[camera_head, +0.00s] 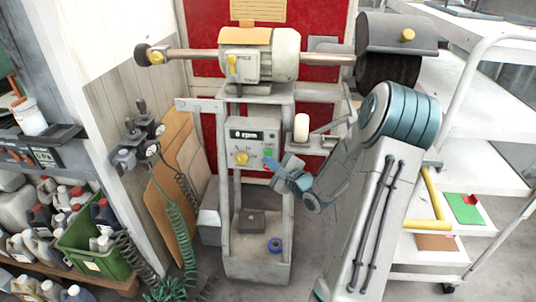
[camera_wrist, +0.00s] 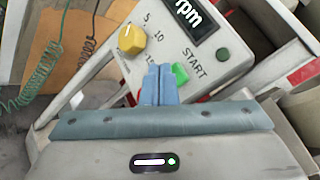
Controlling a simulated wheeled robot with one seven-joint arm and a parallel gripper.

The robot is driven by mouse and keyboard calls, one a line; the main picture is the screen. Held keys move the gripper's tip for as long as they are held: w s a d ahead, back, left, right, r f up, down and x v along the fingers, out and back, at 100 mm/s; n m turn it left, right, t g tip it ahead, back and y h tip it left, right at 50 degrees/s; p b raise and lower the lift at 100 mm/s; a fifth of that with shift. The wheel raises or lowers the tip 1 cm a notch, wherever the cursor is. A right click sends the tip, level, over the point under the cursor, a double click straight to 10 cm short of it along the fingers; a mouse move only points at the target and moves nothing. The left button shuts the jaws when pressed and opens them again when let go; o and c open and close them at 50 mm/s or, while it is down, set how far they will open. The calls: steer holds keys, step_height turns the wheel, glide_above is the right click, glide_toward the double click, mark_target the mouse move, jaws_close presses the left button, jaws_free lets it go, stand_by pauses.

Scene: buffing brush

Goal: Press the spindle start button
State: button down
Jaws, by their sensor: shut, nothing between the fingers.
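The grey control box (camera_head: 254,137) sits on the stand below the motor (camera_head: 259,62). Its display (camera_head: 246,135) reads what looks like 0 rpm. A green button (camera_wrist: 180,73) beside the word START shows in the wrist view, partly hidden by my fingers. In the head view the green button (camera_head: 267,153) is on the panel's right side. My gripper (camera_wrist: 160,72) is shut and empty, with its blue fingertips just left of the green button. I cannot tell whether they touch the panel. My gripper also shows in the head view (camera_head: 271,166) at the panel's lower right.
A yellow knob (camera_wrist: 131,39) is left of my fingers, and a dark green round part (camera_wrist: 222,55) is to their right. A dark brush (camera_head: 388,68) is on the shaft's right end. A white cart (camera_head: 490,180) stands right. Green coiled hoses (camera_head: 183,222) hang left.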

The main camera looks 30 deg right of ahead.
steer(key=shift+w+d+r+p, duration=0.4)
steer(key=shift+w+r+p, duration=0.15)
steer(key=shift+p, duration=0.3)
stand_by(1.0)
steer(key=shift+r+p, duration=0.4)
steer(key=shift+p, duration=0.15)
stand_by(0.5)
steer(key=shift+f, duration=0.1)
stand_by(0.3)
steer(key=shift+s+a+f+p, duration=0.35)
steer(key=shift+s+a, duration=0.25)
steer(key=shift+s, duration=0.3)
steer(key=shift+s+a+f+p, duration=0.2)
steer(key=shift+s+a+f, duration=0.15)
steer(key=shift+s+a, duration=0.35)
steer(key=shift+s+d, duration=0.15)
steer(key=shift+s, duration=0.05)
